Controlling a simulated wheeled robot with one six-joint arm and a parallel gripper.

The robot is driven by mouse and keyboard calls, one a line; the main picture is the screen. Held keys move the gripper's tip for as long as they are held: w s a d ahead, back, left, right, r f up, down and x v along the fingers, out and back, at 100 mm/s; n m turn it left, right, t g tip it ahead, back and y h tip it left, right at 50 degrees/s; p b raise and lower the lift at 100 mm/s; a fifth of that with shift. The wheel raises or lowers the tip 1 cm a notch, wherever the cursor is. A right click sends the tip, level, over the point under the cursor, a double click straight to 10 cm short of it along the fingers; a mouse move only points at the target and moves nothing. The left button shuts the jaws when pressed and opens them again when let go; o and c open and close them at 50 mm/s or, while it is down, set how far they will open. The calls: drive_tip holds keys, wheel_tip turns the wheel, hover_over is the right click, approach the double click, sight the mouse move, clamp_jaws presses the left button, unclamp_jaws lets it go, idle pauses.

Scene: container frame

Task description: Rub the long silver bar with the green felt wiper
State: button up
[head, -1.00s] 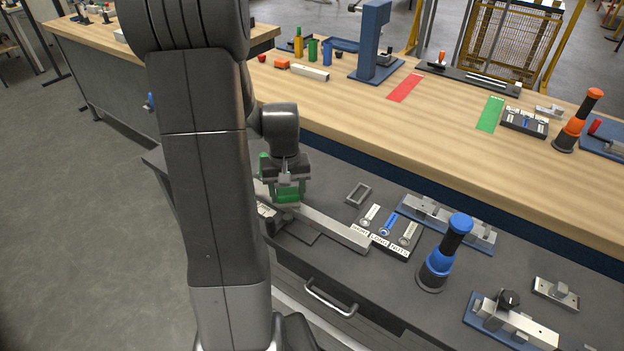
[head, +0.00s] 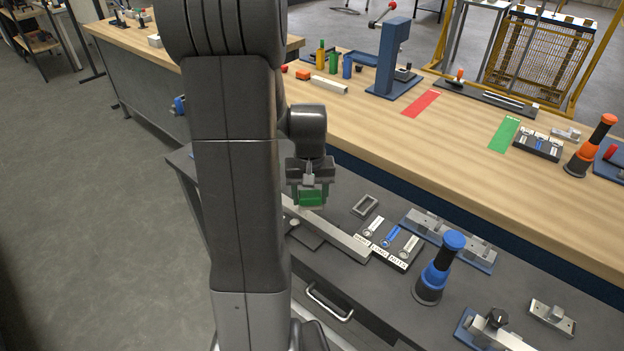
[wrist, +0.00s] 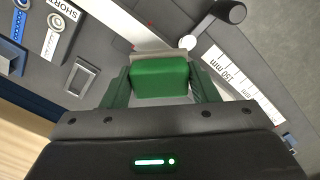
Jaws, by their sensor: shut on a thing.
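My gripper (head: 310,190) is shut on the green felt wiper (head: 311,198), a green block with a pale strip along its lower edge. The wiper also shows between the fingers in the wrist view (wrist: 160,78). The long silver bar (head: 338,236) lies on the dark grey bench. The wiper is at the bar's far-left part in the head view; my arm hides some of the bar. In the wrist view the bar (wrist: 125,22) runs just beyond the wiper. I cannot tell whether the wiper touches it.
A scale marked 150 mm (wrist: 240,82) and a dark round knob (wrist: 228,12) lie beside the bar. A grey rectangular frame (head: 365,206), a labelled key tray (head: 390,245) and a blue-topped handle (head: 440,268) stand to the right. A wooden bench (head: 450,130) rises behind.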

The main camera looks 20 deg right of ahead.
drive_tip(key=shift+r+p, duration=1)
drive_tip(key=shift+r, duration=0.65)
